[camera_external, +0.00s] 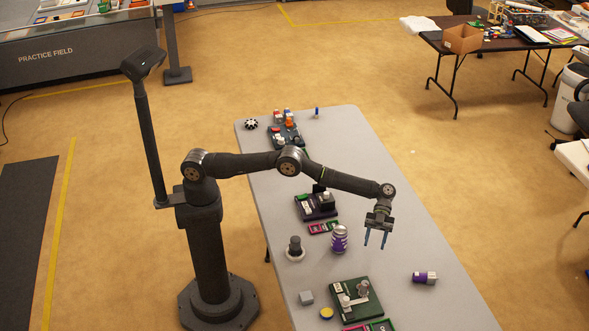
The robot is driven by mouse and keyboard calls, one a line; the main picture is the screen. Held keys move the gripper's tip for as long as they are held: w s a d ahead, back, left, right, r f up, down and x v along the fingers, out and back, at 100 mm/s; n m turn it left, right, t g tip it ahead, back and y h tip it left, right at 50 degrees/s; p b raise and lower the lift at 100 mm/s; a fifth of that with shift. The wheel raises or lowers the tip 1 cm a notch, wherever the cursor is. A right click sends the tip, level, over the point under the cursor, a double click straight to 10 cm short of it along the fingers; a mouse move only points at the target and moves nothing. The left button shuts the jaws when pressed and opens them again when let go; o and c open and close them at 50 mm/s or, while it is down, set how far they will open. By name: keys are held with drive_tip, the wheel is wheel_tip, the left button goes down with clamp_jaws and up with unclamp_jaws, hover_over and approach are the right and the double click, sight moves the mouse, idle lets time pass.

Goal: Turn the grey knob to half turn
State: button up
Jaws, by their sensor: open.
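My gripper (375,242) hangs over the right part of the grey table, fingers pointing down, open with nothing between them. Several knob-like parts show, and I cannot tell for sure which is the grey knob. A green board (372,310) at the near end carries light grey round parts, one a grey knob-like piece (362,288). A dark grey knob-like piece (295,243) stands on a white round base left of my gripper. A purple board (304,211) farther back carries a dark block with a light top. My gripper is apart from all of these. Any turn marks are too small to read.
A purple can (339,239) stands just left of my gripper. A purple-and-white cylinder (424,278) lies to the right. A grey cube (306,297) and a yellow-topped disc (326,313) are near the front. More parts stand at the far end. The table's right side is mostly clear.

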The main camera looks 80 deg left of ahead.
drive_tip(key=s+d+f+n+t, duration=0.1)
drive_tip(key=s+d+n+t, duration=0.4)
drive_tip(key=d, duration=0.5)
drive_tip(key=s+d+f+n+t, duration=0.1)
drive_tip(key=s+d+n+t, duration=0.3)
drive_tip(key=d+n+t, duration=0.45)
drive_tip(key=n+t+y, duration=0.7)
drive_tip(key=n+y, duration=0.1)
drive_tip(key=y, duration=0.1)
approach(363, 283)
drive_tip(key=x, duration=1)
drive_tip(key=shift+w+d+f, duration=0.15)
drive_tip(key=shift+w+f, duration=0.05)
drive_tip(key=shift+w, duration=0.15)
drive_tip(key=shift+h, duration=0.3)
drive_tip(key=c, duration=1)
